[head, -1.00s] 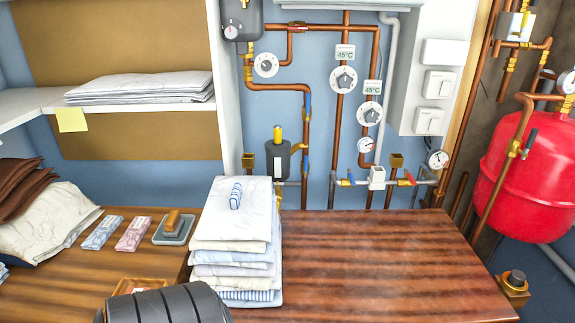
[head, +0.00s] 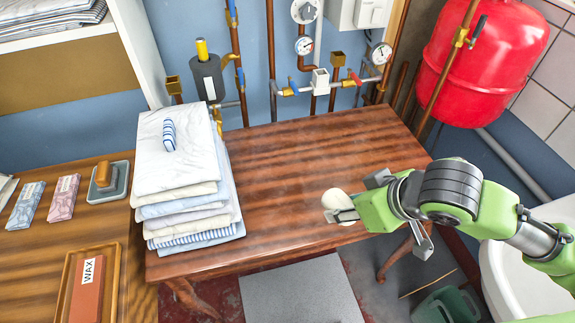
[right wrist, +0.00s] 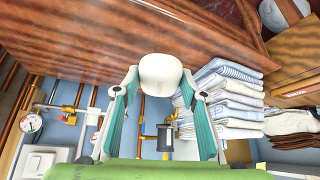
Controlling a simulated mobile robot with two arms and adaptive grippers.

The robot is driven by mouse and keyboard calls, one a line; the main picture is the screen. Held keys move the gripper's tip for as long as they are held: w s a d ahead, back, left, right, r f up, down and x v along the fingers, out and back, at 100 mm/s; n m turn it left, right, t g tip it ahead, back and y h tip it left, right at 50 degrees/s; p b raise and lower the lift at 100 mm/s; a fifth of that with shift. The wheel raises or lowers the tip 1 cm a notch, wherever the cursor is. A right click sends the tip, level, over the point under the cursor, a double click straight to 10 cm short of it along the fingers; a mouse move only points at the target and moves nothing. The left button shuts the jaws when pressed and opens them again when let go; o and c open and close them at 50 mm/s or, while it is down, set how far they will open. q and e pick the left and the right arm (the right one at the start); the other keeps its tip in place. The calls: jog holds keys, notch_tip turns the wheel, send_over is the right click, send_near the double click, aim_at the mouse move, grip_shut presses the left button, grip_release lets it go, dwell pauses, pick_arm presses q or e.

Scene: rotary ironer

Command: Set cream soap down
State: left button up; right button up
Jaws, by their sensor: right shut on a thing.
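The cream soap (head: 334,197) is a small rounded off-white piece. It shows in the head view over the right front part of the dark wooden table (head: 285,170). My right gripper (head: 352,204) reaches in from the right and is shut on the soap. In the right wrist view the soap (right wrist: 160,74) sits between the two fingertips. I cannot tell whether the soap touches the tabletop. My left gripper is not in view.
A tall stack of folded linen (head: 188,205) with a striped piece (head: 169,135) on top stands at the table's left end. The tabletop between stack and gripper is clear. Pipes and valves (head: 320,82) line the wall behind. A white basin (head: 535,275) is at the right.

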jog(key=s+a+n+g+y+p, duration=0.2)
jog(key=s+a+n, duration=0.1)
jog(key=s+n, duration=0.15)
send_over(315, 208)
jog(key=s+d, duration=0.2)
jog(key=shift+n, duration=0.35)
jog(key=f, duration=1)
jog(key=shift+w+a, duration=0.1)
jog(key=shift+a, duration=0.1)
jog(key=shift+w+f, duration=0.2)
jog(key=shift+f, duration=0.05)
jog(key=f+p, duration=0.1)
jog(key=f, duration=0.2)
jog(key=shift+w, duration=0.2)
jog(key=shift+d+f, duration=0.1)
jog(key=shift+f, duration=0.15)
jog(key=shift+f, duration=0.15)
jog(key=o, duration=1.2)
jog(key=shift+c, duration=0.2)
